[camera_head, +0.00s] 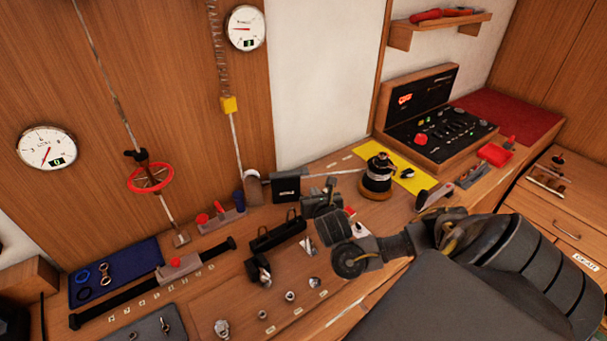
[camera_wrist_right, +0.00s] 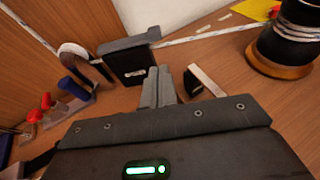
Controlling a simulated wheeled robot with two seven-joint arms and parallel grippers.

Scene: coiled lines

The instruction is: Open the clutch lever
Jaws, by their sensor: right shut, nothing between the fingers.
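A black line clutch (camera_head: 288,187) stands on the wooden bench against the wall, with a pale line running out of its right side. In the right wrist view it is a dark block (camera_wrist_right: 128,66) with a grey lever (camera_wrist_right: 130,43) lying flat along its top. My right gripper (camera_head: 325,192) is just to the right of the clutch in the head view. In the wrist view its grey fingers (camera_wrist_right: 163,76) are together and empty, in front of the clutch's right lower edge; I cannot tell whether they touch it. My left gripper is not in view.
A dark winch (camera_head: 378,175) with wound line stands on the right. Left of the clutch are a pale curved block (camera_head: 253,187) and red and blue levers (camera_head: 220,213). Black fittings (camera_head: 278,235) and small metal parts lie in front.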

